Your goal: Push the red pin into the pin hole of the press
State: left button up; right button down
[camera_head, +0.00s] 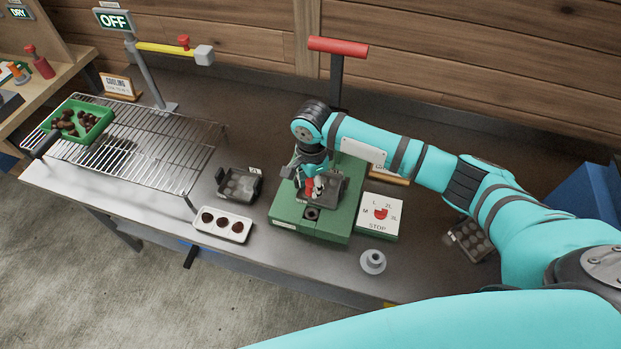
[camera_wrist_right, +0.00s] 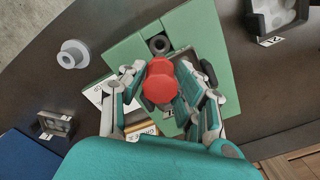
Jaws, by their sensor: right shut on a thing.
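The red pin (camera_head: 309,184) is held in my right gripper (camera_head: 313,188), above the press. In the right wrist view the red head of the pin (camera_wrist_right: 160,82) shows between the fingers of the gripper (camera_wrist_right: 165,92). The green press (camera_head: 330,222) stands on the table, with a dark ring-shaped pin hole (camera_head: 311,214) near its front edge. The hole also shows in the wrist view (camera_wrist_right: 158,44), apart from the pin's head. The pin's lower end is hidden there. My left gripper is out of view.
A dial card (camera_head: 381,214) and a grey flanged piece (camera_head: 373,261) stand right of the press. A dark mould (camera_head: 239,184) and a white tray (camera_head: 223,225) lie left. A red-handled lever (camera_head: 338,47) rises behind. A wire rack (camera_head: 160,150) fills the far left.

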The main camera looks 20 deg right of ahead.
jog(key=shift+s, duration=0.15)
jog(key=shift+r+p, duration=0.2)
jog(key=shift+p, duration=0.7)
notch_tip(320, 180, down, 2)
jog(key=shift+f+b, duration=0.15)
jog(key=shift+b, duration=0.5)
pick_arm(q)
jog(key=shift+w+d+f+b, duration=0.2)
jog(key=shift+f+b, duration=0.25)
jog(key=shift+b, duration=0.25)
pick_arm(e)
jog(key=shift+f, duration=1.9)
pick_arm(q)
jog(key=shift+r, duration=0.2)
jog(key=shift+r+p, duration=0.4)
jog(key=shift+p, duration=0.2)
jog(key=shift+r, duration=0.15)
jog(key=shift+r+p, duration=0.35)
jog(key=shift+p, duration=0.15)
